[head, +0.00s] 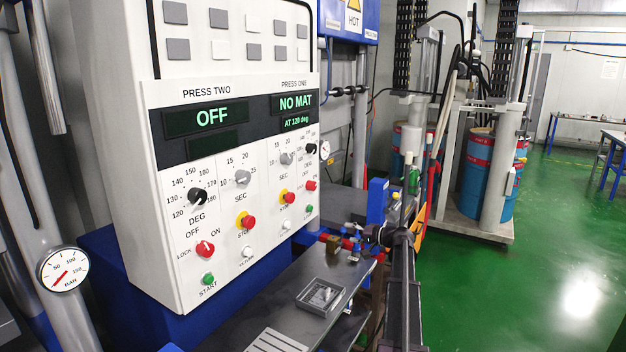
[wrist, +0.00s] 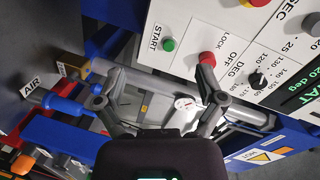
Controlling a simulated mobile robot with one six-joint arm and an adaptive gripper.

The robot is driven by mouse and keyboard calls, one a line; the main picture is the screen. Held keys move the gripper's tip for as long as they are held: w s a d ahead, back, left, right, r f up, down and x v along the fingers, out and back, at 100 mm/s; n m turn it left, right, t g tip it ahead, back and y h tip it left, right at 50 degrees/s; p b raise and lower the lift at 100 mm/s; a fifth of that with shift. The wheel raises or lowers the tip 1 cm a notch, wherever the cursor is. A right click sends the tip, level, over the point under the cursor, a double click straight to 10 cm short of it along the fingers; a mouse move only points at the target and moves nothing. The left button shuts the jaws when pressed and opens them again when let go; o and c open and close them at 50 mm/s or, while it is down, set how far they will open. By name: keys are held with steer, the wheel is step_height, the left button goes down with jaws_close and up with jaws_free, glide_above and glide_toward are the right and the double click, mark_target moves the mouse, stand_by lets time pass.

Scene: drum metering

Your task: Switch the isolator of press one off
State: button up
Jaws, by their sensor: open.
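The control panel (head: 232,215) fills the left of the head view. Press one's column is at its right edge; its display (head: 295,102) reads NO MAT, AT 120 deg. Press one's red isolator knob (head: 311,186) is low in that column. In the wrist view the red isolator knob (wrist: 207,58) shows between the green START button (wrist: 169,45) and the OFF label. My gripper (wrist: 153,95) is open and empty. Its right finger overlaps the knob's lower edge in the picture; I cannot tell whether they touch. I cannot clearly tell the knob's pointing direction.
Press two's display (head: 212,116) reads OFF; its red isolator (head: 205,249) is at the panel's lower left. A white gauge (wrist: 185,103) shows between my fingers. A black dial (wrist: 257,80) is right of the isolator. A dark shelf (head: 270,300) with a small tray (head: 320,294) lies below the panel.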

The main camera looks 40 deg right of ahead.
mark_target(315, 186)
steer(key=w+d+r+m+t+p, duration=0.1)
steer(key=w+d+r+m+p, duration=0.1)
steer(key=w+r+m+p, duration=0.1)
steer(key=w+d+r+m+p, duration=0.3)
steer(key=w+r+m, duration=0.3)
steer(key=r+m, duration=0.2)
steer(key=shift+t+y+p, duration=0.3)
steer(key=shift+t+p, duration=0.1)
steer(key=shift+p, duration=0.1)
steer(key=shift+w+a, duration=0.15)
steer(key=x, duration=1.3)
steer(key=shift+w+a, duration=0.1)
steer(key=shift+w, duration=0.15)
steer(key=c, duration=1.1)
